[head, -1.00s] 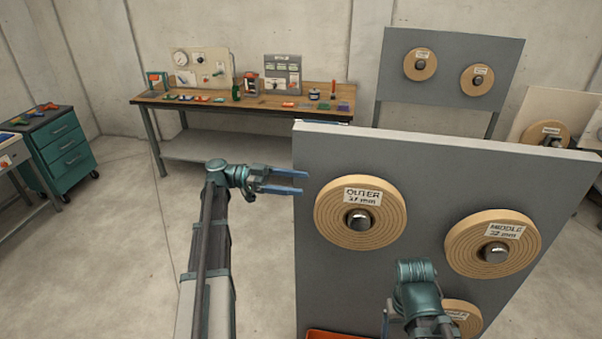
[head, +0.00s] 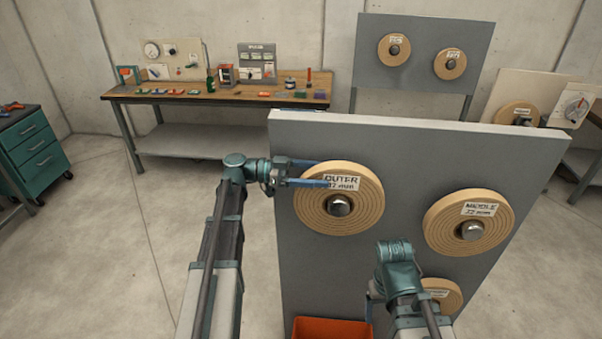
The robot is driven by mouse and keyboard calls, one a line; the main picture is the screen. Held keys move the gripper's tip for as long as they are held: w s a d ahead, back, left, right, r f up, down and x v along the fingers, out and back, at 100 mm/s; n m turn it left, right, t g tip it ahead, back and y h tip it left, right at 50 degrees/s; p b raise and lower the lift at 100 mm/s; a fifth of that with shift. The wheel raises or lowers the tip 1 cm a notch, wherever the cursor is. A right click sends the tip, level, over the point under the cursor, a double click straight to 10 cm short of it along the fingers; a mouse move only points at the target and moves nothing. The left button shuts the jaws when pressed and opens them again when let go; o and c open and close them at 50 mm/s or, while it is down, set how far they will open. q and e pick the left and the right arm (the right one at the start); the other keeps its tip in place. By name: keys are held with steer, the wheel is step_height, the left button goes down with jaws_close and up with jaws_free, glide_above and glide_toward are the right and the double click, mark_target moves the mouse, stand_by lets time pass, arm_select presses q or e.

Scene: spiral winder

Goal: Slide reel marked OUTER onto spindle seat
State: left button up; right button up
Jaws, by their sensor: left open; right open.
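The reel marked OUTER (head: 339,215) is a tan coiled ring hanging on a metal peg (head: 339,205) at the upper left of the grey board (head: 400,150). My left gripper (head: 318,173) is open, and its blue fingers reach in front of the reel's upper left part, close to the label. I cannot tell whether they touch it. My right gripper (head: 374,296) is low in front of the board, mostly hidden behind its own wrist. The reel marked MIDDLE (head: 440,226) hangs on a peg to the right. I cannot tell which part is the spindle seat.
A third reel (head: 447,293) is partly hidden behind my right arm. An orange bin (head: 330,328) stands at the board's foot. Behind are a workbench (head: 215,97), another grey panel (head: 420,70) with two reels, and a teal drawer cabinet (head: 35,157). Open floor lies to the left.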

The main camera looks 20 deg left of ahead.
arm_select(q)
steer(key=shift+w+d, duration=0.2)
steer(key=shift+d, duration=0.7)
jaws_close()
stand_by(0.8)
steer(key=c, duration=0.6)
jaws_free()
jaws_close()
steer(key=shift+w+r, duration=0.1)
steer(key=shift+w, duration=0.05)
